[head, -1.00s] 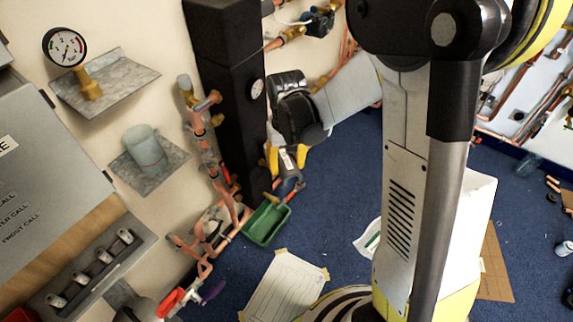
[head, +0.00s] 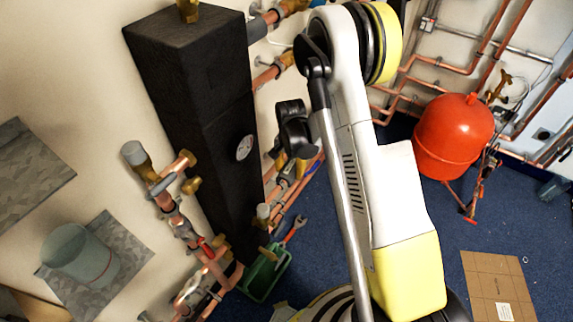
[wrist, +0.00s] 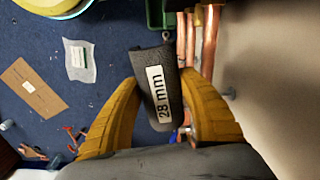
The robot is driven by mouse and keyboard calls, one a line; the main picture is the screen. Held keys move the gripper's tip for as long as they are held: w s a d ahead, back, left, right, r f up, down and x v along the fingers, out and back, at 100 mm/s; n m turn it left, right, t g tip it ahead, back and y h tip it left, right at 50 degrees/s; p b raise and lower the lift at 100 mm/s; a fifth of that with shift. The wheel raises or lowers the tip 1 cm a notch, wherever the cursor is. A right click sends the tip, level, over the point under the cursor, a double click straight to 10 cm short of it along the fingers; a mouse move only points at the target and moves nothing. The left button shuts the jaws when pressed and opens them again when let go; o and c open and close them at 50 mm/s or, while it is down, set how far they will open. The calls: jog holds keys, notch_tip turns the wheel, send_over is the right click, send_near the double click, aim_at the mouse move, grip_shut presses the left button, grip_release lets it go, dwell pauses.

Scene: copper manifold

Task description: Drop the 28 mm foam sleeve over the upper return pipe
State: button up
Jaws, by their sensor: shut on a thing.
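In the wrist view, my gripper (wrist: 160,107) is shut on the dark grey foam sleeve (wrist: 145,75), with one yellow finger on each side. The sleeve's white label reads 28 mm. Two copper pipes leave the column's right side, an upper one (head: 290,8) and a lower one (head: 268,77). I cannot tell which pipe is the return. The sleeve is apart from both.
The black insulated column (head: 190,110) with a gauge stands left of my arm. Valved copper pipework (head: 172,205) runs at its left. A green tray (head: 262,275) sits on the floor below. A red vessel (head: 452,135) stands at the right.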

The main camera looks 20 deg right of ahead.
aim_at(269, 173)
jog(key=shift+m, duration=0.7)
jog(key=shift+w+a+f, duration=0.85)
jog(key=shift+w+f, duration=0.05)
jog(key=shift+w, duration=0.6)
jog(key=shift+w+a+f, duration=0.9)
jog(key=shift+w+f, duration=0.05)
jog(key=shift+w, duration=0.5)
jog(key=shift+w+a+f, duration=0.85)
jog(key=shift+w+f, duration=0.05)
jog(key=shift+w, duration=0.6)
notch_tip(269, 173, down, 2)
jog(key=shift+d+f+b, duration=0.1)
jog(key=shift+b, duration=0.2)
jog(key=shift+f, duration=1.4)
jog(key=shift+f, duration=0.2)
jog(key=o, duration=1)
jog(key=shift+o, duration=0.2)
